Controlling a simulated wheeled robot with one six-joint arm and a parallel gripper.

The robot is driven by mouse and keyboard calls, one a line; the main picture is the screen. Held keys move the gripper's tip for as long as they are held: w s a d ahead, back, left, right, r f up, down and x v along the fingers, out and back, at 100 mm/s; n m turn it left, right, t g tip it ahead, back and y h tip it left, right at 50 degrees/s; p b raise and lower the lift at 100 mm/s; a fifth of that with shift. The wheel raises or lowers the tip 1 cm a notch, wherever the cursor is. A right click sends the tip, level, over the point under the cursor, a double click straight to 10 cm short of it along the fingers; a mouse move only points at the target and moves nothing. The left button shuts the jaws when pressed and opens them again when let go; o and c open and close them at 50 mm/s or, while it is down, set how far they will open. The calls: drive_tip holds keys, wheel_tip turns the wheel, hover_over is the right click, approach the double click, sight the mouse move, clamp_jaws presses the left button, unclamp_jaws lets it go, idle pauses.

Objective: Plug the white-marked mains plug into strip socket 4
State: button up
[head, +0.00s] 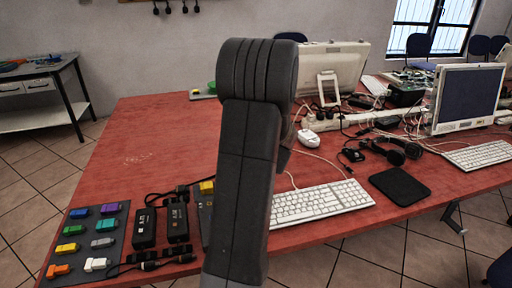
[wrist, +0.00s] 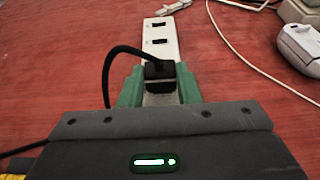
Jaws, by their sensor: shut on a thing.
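My gripper (wrist: 160,88) shows green fingers in the wrist view, shut on a black mains plug (wrist: 161,73). The plug's black cable (wrist: 112,62) loops up and down to the left. No white mark on the plug can be made out. A white socket strip (wrist: 161,52) runs away from the plug toward the top, with dark socket openings visible. The plug is over the strip's near part; whether it is seated or above it I cannot tell. In the head view my arm hides the gripper, the plug and the strip.
The red table (head: 140,150) has a dark mat (head: 116,237) with several coloured connectors at the front left. Black adapters (head: 144,228) lie beside it. A white keyboard (head: 320,202), white mouse (head: 308,138) and loose cables are right of my arm. The table's left part is clear.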

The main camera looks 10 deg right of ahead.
drive_tip(key=shift+f+b, duration=0.65)
drive_tip(key=shift+f, duration=0.05)
drive_tip(key=o, duration=1.1)
drive_tip(key=shift+o, duration=0.2)
drive_tip(key=p+v, duration=0.1)
drive_tip(key=v, duration=1.2)
drive_tip(key=shift+s+r, duration=0.2)
drive_tip(key=shift+s, duration=0.15)
drive_tip(key=shift+w, duration=0.1)
